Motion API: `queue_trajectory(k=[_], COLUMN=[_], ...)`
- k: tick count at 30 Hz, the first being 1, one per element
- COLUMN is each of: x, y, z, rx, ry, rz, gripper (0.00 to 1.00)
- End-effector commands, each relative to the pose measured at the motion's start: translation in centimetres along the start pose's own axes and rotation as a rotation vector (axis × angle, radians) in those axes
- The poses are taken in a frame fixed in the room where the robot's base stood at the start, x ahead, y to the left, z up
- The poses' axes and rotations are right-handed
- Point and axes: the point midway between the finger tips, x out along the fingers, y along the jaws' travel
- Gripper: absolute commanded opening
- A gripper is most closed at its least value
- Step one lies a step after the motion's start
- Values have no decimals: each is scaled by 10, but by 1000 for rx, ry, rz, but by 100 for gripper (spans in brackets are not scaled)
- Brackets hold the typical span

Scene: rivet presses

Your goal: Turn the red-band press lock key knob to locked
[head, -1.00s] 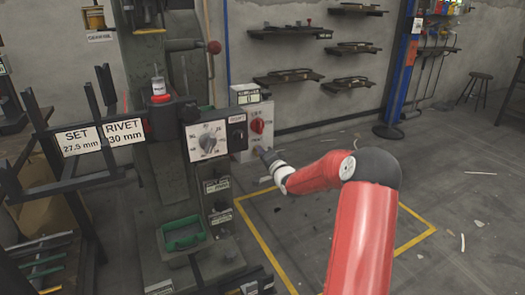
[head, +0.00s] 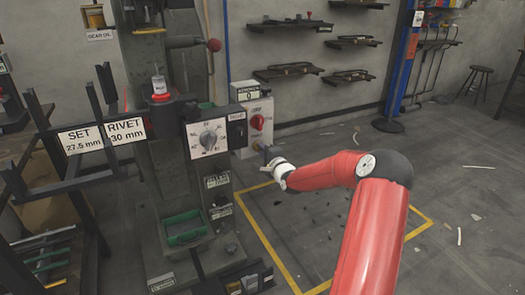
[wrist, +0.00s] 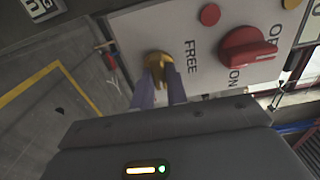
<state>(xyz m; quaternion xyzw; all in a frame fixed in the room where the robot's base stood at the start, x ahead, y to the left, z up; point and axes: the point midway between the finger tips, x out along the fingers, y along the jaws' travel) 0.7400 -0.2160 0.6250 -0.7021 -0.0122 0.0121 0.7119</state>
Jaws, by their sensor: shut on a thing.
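The lock key knob (wrist: 158,60) is a small brass-yellow knob on the pale control panel, beside the printed word FREE in the wrist view. My gripper (wrist: 161,84) is shut on it, with a finger on either side; the fingers hide part of the knob, and its exact angle is hard to tell.
A red rotary switch (wrist: 250,50) marked ON and a red button (wrist: 210,14) sit close to the knob on the panel. A grey dial (head: 208,137) faces forward on the press. Open floor inside a yellow outline (head: 255,228) lies to the right.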

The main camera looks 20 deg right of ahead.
Motion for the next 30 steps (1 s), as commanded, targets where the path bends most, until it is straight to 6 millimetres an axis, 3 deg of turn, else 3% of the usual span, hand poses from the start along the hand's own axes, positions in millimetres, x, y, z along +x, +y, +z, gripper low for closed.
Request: queue_trajectory(k=[8, 9, 14, 23, 30], x=[0, 0, 0, -2, -37], y=[2, 2, 1, 0, 1], z=[-1, -1, 0, 0, -1], rx=[4, 4, 3, 1, 0], ry=[2, 2, 1, 1, 2], rz=[3, 3, 2, 1, 2], gripper=[0, 17, 36, 36, 36])
